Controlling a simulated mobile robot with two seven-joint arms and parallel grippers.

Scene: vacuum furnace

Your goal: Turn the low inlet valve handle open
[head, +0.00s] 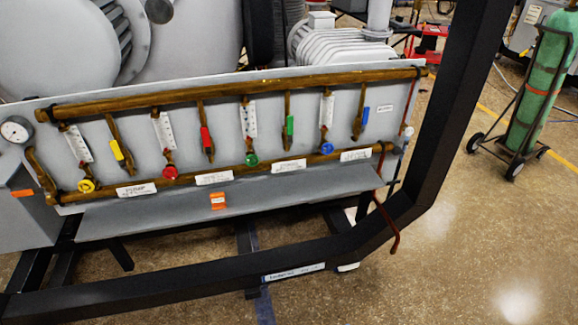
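A grey valve panel (235,185) fills the middle of the head view, with copper-coloured pipes along its top and bottom. A long dark red handle (386,217) hangs down at the panel's lower right end, beyond the lower pipe (300,163). Lever handles on the panel are yellow (117,150), red (206,138), green (290,125) and blue (365,115). Round knobs sit low: yellow (86,186), red (170,173), green (251,160) and blue (327,149). I cannot read which label marks the low inlet. Neither of my grippers is in view.
A black frame beam (440,120) rises right of the panel and runs along its front below. A pressure gauge (15,130) is at the left end. A green gas cylinder (540,85) stands on a cart at right. The floor between is clear.

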